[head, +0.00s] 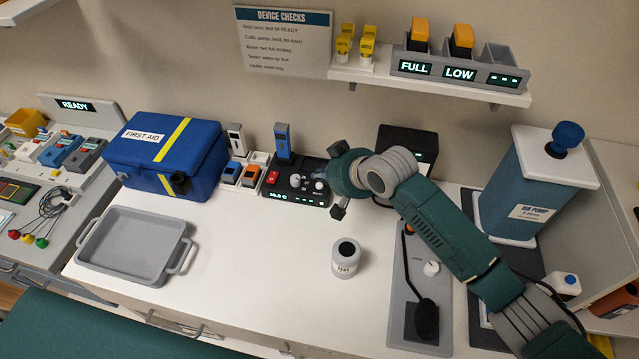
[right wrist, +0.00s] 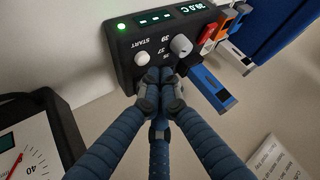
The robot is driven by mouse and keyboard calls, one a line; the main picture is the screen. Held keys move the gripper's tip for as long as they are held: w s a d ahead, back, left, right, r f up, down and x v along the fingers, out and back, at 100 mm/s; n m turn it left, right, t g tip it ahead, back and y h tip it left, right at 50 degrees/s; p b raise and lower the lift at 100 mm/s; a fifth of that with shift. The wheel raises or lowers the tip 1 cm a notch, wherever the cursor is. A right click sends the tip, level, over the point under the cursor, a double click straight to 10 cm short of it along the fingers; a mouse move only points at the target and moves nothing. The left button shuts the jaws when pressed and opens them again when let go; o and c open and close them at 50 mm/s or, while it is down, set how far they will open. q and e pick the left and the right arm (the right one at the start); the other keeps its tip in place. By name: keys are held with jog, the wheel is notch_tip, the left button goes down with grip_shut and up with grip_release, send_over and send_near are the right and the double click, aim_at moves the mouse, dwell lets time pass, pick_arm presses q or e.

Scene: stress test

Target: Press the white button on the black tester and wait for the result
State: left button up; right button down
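In the right wrist view the tester (right wrist: 122,45) shows a white button (right wrist: 142,58) marked START, a grey-white knob (right wrist: 181,45), a green light and a display with dashes. My right gripper (right wrist: 160,82) has its fingers together with nothing visible between them. Its tips are close to the panel beside the button, toward the knob; I cannot tell whether they touch. In the head view my right gripper (head: 326,178) is at the tester's right end. My left gripper is not in view.
A blue first aid box (head: 166,150) and a grey tray (head: 137,241) are on the left. A white jar (head: 345,261) stands in front of the tester. A dark box (head: 408,140) is behind my right arm, and a blue pump (head: 530,185) at right.

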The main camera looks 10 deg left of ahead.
aim_at(321, 187)
dwell(0.6)
jog(key=shift+f, duration=0.4)
jog(key=shift+f, duration=0.5)
dwell(0.8)
jog(key=shift+r+p, duration=0.9)
jog(key=shift+p, duration=0.05)
notch_tip(321, 187, up, 5)
jog(key=p, duration=0.5)
